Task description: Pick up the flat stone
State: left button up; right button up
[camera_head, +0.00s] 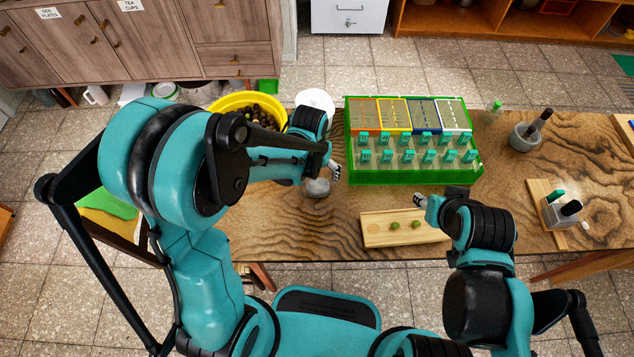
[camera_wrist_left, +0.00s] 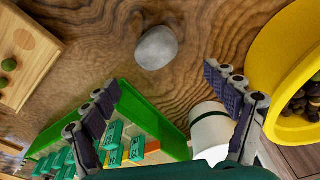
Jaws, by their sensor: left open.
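The flat stone (camera_head: 318,187) is a smooth, light grey, rounded stone lying on the wooden table. In the left wrist view the stone (camera_wrist_left: 156,47) is fully visible, beyond the fingertips and roughly midway between them. My left gripper (camera_head: 333,170) is beside the stone in the head view, partly hidden by its own arm. In the left wrist view my left gripper (camera_wrist_left: 160,83) has its fingers wide apart, with nothing between them. My right gripper (camera_head: 422,199) is above the right end of a wooden board; its fingers are too small to judge.
A green crate (camera_head: 415,180) with coloured compartments stands right of the stone. A yellow bowl (camera_wrist_left: 302,125) of dark olives and a white cylindrical container (camera_wrist_left: 208,108) are near my left gripper. The wooden board (camera_head: 400,241) holds two green olives. A mortar (camera_head: 524,139) stands at the far right.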

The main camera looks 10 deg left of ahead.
aim_at(318, 184)
pick_arm(q)
jog(key=shift+w+d+f, duration=0.15)
jog(key=shift+d+f, duration=0.25)
jog(key=shift+f, duration=0.3)
notch_tip(318, 184, down, 3)
jog(key=shift+r+b, duration=0.1)
jog(key=shift+b, duration=0.45)
notch_tip(318, 184, down, 5)
jog(key=shift+a+f+b, duration=0.1)
jog(key=shift+a+b, duration=0.05)
jog(key=shift+b, duration=1.1)
jog(key=shift+r, duration=0.2)
jog(key=c, duration=1.6)
notch_tip(318, 184, up, 10)
jog(key=p, duration=0.4)
jog(key=shift+w, duration=0.1)
